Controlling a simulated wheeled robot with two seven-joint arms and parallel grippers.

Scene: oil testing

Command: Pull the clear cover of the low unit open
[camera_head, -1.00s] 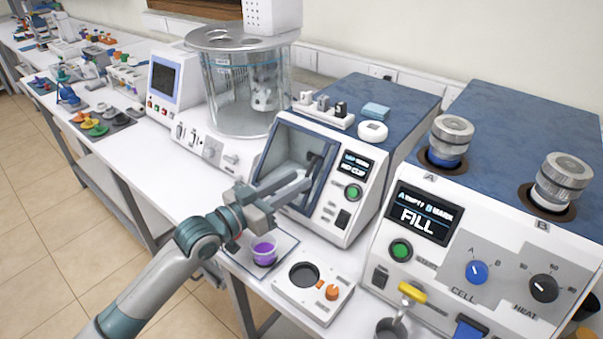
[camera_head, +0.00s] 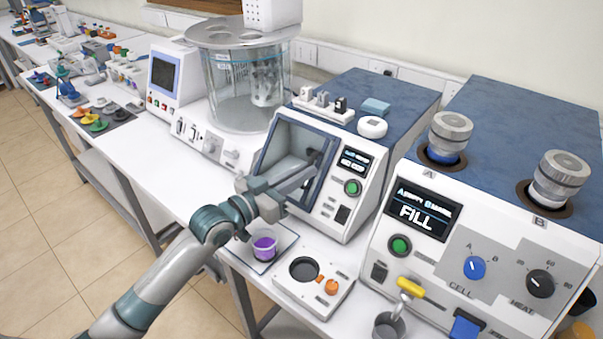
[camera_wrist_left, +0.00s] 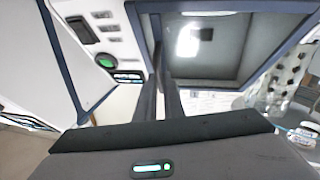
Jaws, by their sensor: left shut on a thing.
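The low unit (camera_head: 346,205) is a white box with a blue top, a small screen and a green button. Its clear cover (camera_head: 284,155), in a dark blue frame, takes up the left of its front. The dark handle by the frame's right side is mostly hidden by my fingers. My left gripper (camera_head: 311,170) reaches to that side and is shut on the handle. In the left wrist view its two long fingers (camera_wrist_left: 163,80) run up to the blue frame's edge, beside the cover (camera_wrist_left: 207,45). I cannot tell whether the cover is ajar. My right gripper is out of view.
A purple cup (camera_head: 265,247) on a small plate and a white panel with a dark round well (camera_head: 304,269) lie below my left wrist. A clear round tank (camera_head: 240,95) stands left of the unit. A larger FILL machine (camera_head: 500,200) stands to the right.

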